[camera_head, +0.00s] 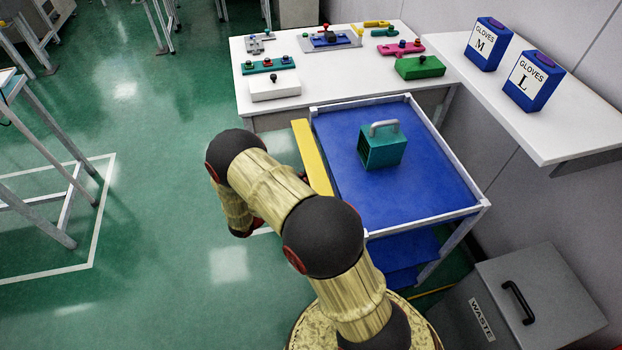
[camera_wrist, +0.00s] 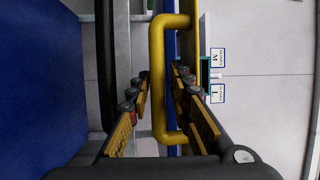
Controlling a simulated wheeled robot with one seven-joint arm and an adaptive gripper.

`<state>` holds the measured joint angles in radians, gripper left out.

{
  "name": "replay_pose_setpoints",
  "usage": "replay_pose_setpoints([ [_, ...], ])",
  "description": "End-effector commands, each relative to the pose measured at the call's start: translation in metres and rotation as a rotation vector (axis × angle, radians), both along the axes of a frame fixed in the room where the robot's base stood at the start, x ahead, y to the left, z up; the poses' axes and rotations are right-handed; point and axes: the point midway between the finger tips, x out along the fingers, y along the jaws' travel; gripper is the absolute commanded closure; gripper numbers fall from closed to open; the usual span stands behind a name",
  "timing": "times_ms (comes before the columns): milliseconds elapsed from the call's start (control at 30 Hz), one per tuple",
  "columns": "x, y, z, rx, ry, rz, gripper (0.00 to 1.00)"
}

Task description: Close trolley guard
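The trolley (camera_head: 430,150) has a blue top with a pale rim. Its yellow guard (camera_head: 312,157) stands along the left side in the head view; my arm hides its near end. In the wrist view a yellow bracket-shaped handle (camera_wrist: 157,50) is in the middle, joined to a narrow yellow strip of the guard (camera_wrist: 187,45). My gripper (camera_wrist: 160,82) is open, with one finger on each side of the handle's long bar. I cannot tell whether either finger touches it. In the head view my gripper is mostly hidden behind my arm.
A teal box with a grey handle (camera_head: 382,148) sits on the trolley top. A white table with coloured parts (camera_head: 290,110) stands behind. Glove boxes (camera_head: 487,45) rest on a shelf at right. A grey waste bin (camera_head: 540,300) is near right. Green floor at left is mostly clear.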

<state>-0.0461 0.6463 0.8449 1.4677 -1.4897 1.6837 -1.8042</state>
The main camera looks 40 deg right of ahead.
Motion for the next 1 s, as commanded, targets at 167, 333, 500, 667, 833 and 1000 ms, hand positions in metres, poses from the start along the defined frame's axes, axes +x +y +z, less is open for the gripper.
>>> replay_pose_setpoints([
  [167,0.0000,0.0002,0.0000,0.000,0.000,0.000,0.86],
  [333,0.0001,0.0002,0.0002,0.000,-0.001,0.000,0.96],
  [500,0.0002,0.0003,0.0007,-0.001,-0.001,0.000,1.00],
  [667,0.0004,0.0003,0.0010,-0.001,-0.001,-0.001,1.00],
  [833,0.0007,0.0005,0.0029,0.007,-0.005,0.000,1.00],
  [1000,0.0015,0.0014,0.0077,0.044,-0.024,0.001,1.00],
])
